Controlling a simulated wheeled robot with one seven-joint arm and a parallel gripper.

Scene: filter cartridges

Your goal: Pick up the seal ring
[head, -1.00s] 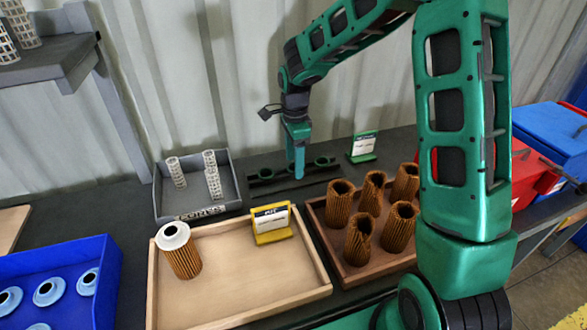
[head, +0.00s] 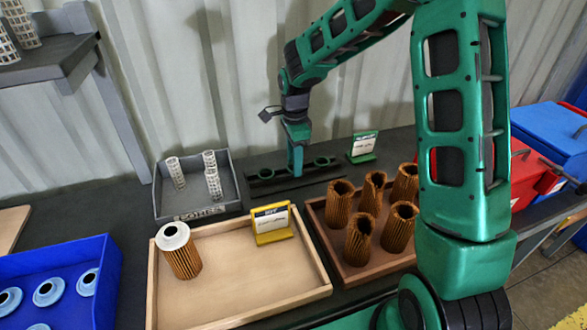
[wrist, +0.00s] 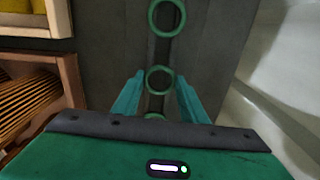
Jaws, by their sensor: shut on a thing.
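Green seal rings stand on a dark narrow rack at the back of the table. In the head view one ring (head: 265,174) is left of my gripper (head: 296,172) and another (head: 322,161) is right of it. In the wrist view the middle ring (wrist: 159,68) lies between the fingertips of my gripper (wrist: 161,79), which is shut on it. A further ring (wrist: 166,7) stands beyond it, and part of one (wrist: 154,116) shows nearer. In the head view my fingers hide the held ring. It appears still at the rack.
A grey bin (head: 163,208) with white mesh cores is left of the rack. In front are a wooden tray (head: 240,300) with one capped filter (head: 183,262), and a brown tray (head: 345,275) of pleated filters. A green-framed sign (head: 363,146) stands right of the rack.

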